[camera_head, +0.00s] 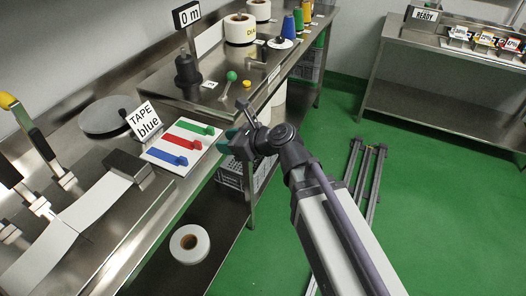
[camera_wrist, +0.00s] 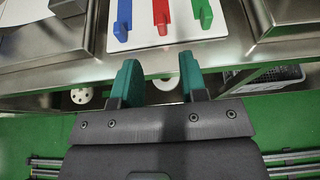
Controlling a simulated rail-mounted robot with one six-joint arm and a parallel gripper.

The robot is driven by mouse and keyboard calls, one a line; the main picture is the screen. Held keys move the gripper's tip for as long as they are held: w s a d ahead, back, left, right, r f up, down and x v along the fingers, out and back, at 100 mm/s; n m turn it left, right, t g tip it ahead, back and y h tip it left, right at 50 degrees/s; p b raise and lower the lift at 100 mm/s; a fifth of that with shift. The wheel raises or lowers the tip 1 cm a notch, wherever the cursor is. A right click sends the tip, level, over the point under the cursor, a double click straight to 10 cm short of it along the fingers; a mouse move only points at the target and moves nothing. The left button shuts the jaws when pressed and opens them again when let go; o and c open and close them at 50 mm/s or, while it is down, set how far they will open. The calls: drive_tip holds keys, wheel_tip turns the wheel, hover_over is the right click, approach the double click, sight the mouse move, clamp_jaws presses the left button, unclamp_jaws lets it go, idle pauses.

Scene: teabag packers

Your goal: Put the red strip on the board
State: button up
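The white board (camera_head: 157,149) lies on the steel bench, with parallel green, red and blue strips on it. The red strip (camera_head: 176,139) is the middle one; a raised red block stands at its right end. In the wrist view the red strip (camera_wrist: 160,14) is ahead of my gripper, between the blue strip (camera_wrist: 122,15) and the green strip (camera_wrist: 202,12); the top of the frame cuts off the strips. My gripper (camera_wrist: 159,78) is open and empty, its teal fingers apart. It also shows in the head view (camera_head: 229,142), just right of the board and not touching the strips.
A green-knobbed lever (camera_head: 231,76) and a black post (camera_head: 187,70) stand beyond.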

drive_tip(key=s+d+f+n+g+h, duration=0.3)
drive_tip(key=d+f+n+h, duration=0.5)
drive_tip(key=d+n, duration=0.65)
drive_tip(key=s+d+f+n+g+h, duration=0.1)
drive_tip(key=s+d+n+h, duration=0.1)
drive_tip(key=d+n, duration=0.3)
drive_tip(key=s+d+f+n+g+h, duration=0.2)
drive_tip(key=d+n, duration=0.2)
drive_tip(key=d, duration=0.2)
drive_tip(key=shift+m, duration=0.25)
wheel_tip(320, 180, up, 5)
drive_tip(key=p, duration=0.4)
drive_tip(key=shift+s+r+p, duration=0.1)
drive_tip(key=shift+p, duration=0.3)
